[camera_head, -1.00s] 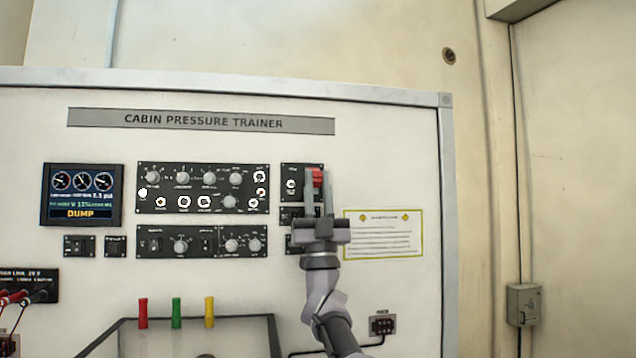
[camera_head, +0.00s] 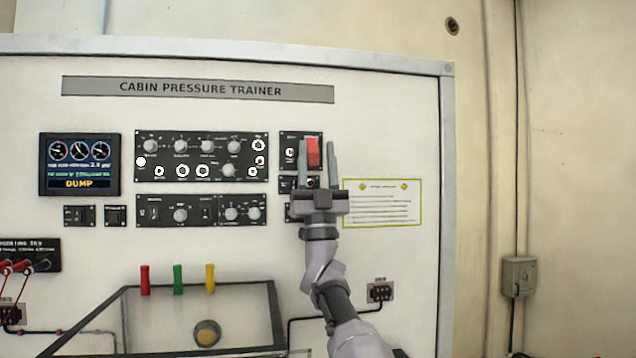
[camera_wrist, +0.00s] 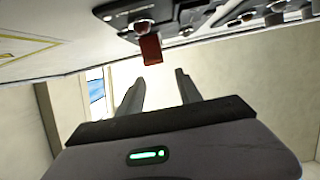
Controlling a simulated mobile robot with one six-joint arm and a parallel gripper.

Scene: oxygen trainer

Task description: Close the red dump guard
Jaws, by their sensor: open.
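The red dump guard (camera_head: 313,152) is on the small black panel at the upper right of the trainer. In the wrist view the guard (camera_wrist: 151,48) sticks out from the panel face like a raised flap, beside a round metal fitting. My gripper (camera_head: 317,143) is open, its fingers pointing up in front of that panel. In the head view the guard shows between the two fingers, nearer the right one. In the wrist view the fingers (camera_wrist: 159,76) stand apart and empty, with the guard beyond their tips on the panel side. I cannot tell any contact.
The display (camera_head: 79,164) reads DUMP. Knob panels (camera_head: 201,156) lie left of my gripper, and small switch panels are partly hidden behind it. A notice sheet (camera_head: 383,203) is on the right. Below is a clear-topped box (camera_head: 205,300) with coloured handles.

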